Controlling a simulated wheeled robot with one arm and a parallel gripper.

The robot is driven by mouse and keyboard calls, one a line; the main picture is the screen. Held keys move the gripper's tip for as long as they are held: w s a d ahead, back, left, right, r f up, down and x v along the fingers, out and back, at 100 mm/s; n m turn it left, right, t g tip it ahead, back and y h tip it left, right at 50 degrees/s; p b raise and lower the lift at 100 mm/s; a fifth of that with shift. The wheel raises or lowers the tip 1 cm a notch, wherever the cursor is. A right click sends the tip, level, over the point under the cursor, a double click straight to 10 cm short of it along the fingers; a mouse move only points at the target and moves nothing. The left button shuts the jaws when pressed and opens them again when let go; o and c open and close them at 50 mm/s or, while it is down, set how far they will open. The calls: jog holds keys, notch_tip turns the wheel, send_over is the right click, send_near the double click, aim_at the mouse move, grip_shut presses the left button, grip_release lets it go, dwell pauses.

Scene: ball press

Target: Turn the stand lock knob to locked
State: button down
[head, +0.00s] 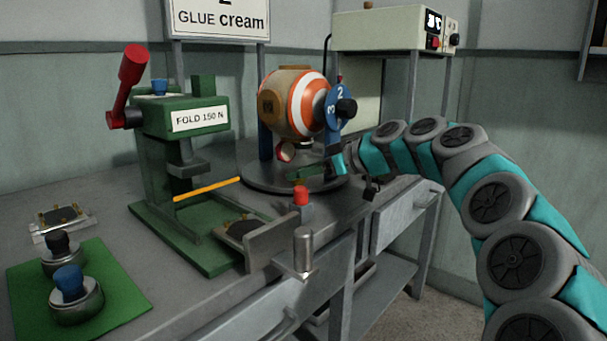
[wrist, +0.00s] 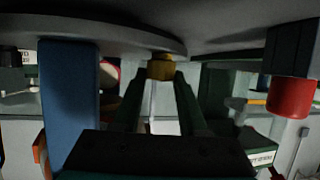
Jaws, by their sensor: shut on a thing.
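The stand holds a striped orange and white ball (head: 305,105) between blue posts (head: 265,141) on a round grey base (head: 253,182). A blue numbered disc (head: 333,114) with a black knob is at the ball's right side. In the wrist view, which looks upside down, a small yellow-brown knob (wrist: 161,68) sits by the base's edge, between the tips of my gripper (wrist: 160,76). It appears to be the lock knob, and my gripper is shut on it. My arm reaches in from the right in the head view, where the knob cannot be made out. Its lock marking is not readable.
A green press (head: 178,130) with a red lever stands left of the stand. A red button (head: 301,195) and a metal post (head: 303,248) are at the table's front. A green mat (head: 125,290) bears two knobbed weights. A white machine (head: 385,30) stands behind.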

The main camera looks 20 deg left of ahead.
jog(key=shift+s+f+m+t+h+b, duration=0.1)
jog(key=shift+m+t+h+b, duration=0.15)
jog(key=shift+m+t+b, duration=0.3)
jog(key=shift+s+f+m+t+h+b, duration=0.1)
jog(key=shift+m+t+h+b, duration=0.2)
jog(key=shift+m+t, duration=0.3)
jog(key=m+t+h, duration=0.1)
jog(key=m+t+h+p, duration=0.1)
jog(key=m+t, duration=0.1)
jog(key=shift+s+a+r, duration=0.1)
jog(key=shift+s+r, duration=0.05)
jog(key=shift+r, duration=0.15)
jog(key=m+t+h+p, duration=0.2)
jog(key=p, duration=0.1)
jog(key=m+t+h+p, duration=0.2)
jog(key=m+h+p, duration=0.1)
jog(key=shift+a+m, duration=0.2)
jog(key=shift+m, duration=0.05)
jog(key=shift+s+a+m+t+h+p, duration=0.1)
jog(key=shift+m+t+h+p, duration=0.4)
jog(key=shift+m+h, duration=0.35)
jog(key=shift+a+f+m+t+h, duration=0.15)
jog(key=shift+m+t+h, duration=0.1)
jog(key=shift+m+h, duration=0.9)
jog(key=shift+a+m+h+b, duration=0.1)
jog(key=shift+m+h+b, duration=0.2)
jog(key=shift+m+h, duration=0.45)
jog(key=shift+c, duration=2.3)
grip_release()
